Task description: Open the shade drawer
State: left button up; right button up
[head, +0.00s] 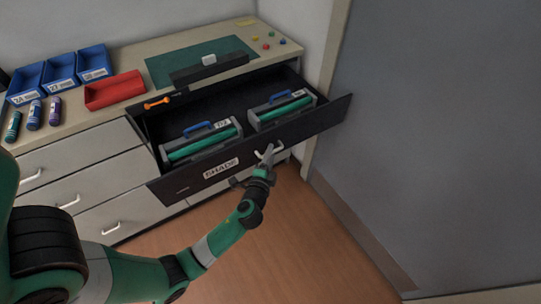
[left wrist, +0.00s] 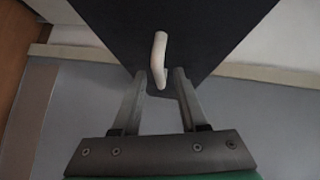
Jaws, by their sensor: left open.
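The shade drawer (head: 239,153) has a black front with a white "SHADE" label (head: 221,168), and it stands pulled out from the cabinet. Inside lie two grey cartridge units (head: 201,142) (head: 282,107) with green rollers and blue handles. The drawer's white handle (head: 277,150) is at the right part of its front. My left gripper (head: 266,158) is at this handle, with its fingers apart. In the left wrist view the handle (left wrist: 158,60) shows between and just beyond the open fingertips (left wrist: 158,75); I cannot tell whether they touch. My right gripper is not in view.
On the cabinet top are blue bins (head: 60,73), a red tray (head: 114,90), several small bottles (head: 34,113), a green mat (head: 190,65) and coloured buttons (head: 267,41). A grey wall panel (head: 430,130) stands to the right. The floor (head: 290,240) before the drawer is clear.

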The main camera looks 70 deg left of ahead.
pick_arm(q)
jog(key=p+v, duration=0.3)
jog(key=v, duration=0.8)
jog(key=shift+s+d, duration=0.25)
jog(key=shift+r, duration=0.1)
